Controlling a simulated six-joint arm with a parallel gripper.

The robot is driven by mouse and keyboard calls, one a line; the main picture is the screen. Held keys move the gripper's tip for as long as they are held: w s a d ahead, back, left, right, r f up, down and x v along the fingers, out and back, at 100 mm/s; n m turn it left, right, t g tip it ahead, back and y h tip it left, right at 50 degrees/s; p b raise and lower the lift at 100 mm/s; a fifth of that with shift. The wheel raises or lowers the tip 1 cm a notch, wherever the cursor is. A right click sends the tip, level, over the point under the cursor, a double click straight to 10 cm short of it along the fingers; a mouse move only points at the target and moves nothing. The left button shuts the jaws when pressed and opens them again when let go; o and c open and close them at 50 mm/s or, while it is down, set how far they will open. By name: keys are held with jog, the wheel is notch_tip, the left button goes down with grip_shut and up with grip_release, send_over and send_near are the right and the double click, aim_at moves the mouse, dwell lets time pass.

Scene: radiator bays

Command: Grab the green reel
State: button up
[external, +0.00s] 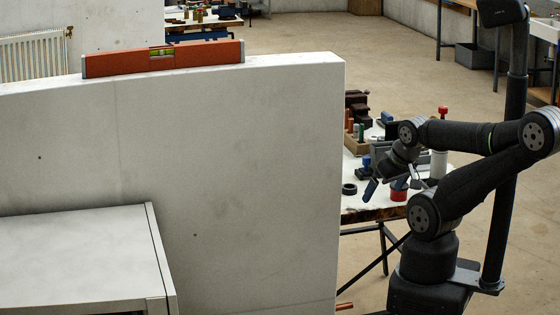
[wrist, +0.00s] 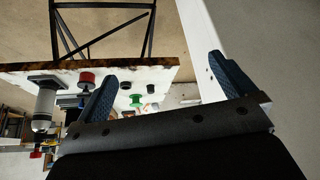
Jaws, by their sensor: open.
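The green reel (wrist: 137,102) shows small in the wrist view, on the white-topped workbench, between my two blue fingers and nearer the left one. I cannot make it out in the external view. My gripper (wrist: 163,68) is open and empty, its fingers wide apart. The reel is some way off from them and not touched.
A red reel (external: 399,191) and a black ring (external: 349,189) stand on the workbench (external: 358,206) near my gripper. Tools and a wooden block crowd its far side. A large pale wall (external: 250,170) stands left of the bench, with an orange spirit level (external: 165,58) on top.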

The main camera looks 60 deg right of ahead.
jog(key=shift+c, duration=0.4)
jog(key=w+d+r+m+h, duration=0.1)
jog(key=w+d+r, duration=0.3)
jog(key=w+d, duration=0.5)
jog(key=w+d+r+m, duration=0.1)
jog(key=w+d+r, duration=0.4)
jog(key=w+d, duration=0.45)
jog(key=w+d+f+m, duration=0.1)
jog(key=w+d+f, duration=0.3)
jog(key=w+d, duration=0.3)
jog(key=w+d+f+h, duration=0.1)
jog(key=w+d+f, duration=0.35)
jog(key=d, duration=0.35)
jog(key=w+d+f+m, duration=0.1)
jog(key=w+d+f, duration=0.2)
jog(key=w+d, duration=0.4)
jog(key=shift+g, duration=0.4)
jog(key=x, duration=1.2)
jog(key=shift+s+d+f, duration=0.15)
jog(key=shift+s+d, duration=0.2)
jog(key=shift+d, duration=0.05)
jog(key=shift+s+x, duration=0.2)
jog(key=shift+x, duration=2.4)
jog(key=shift+f, duration=0.1)
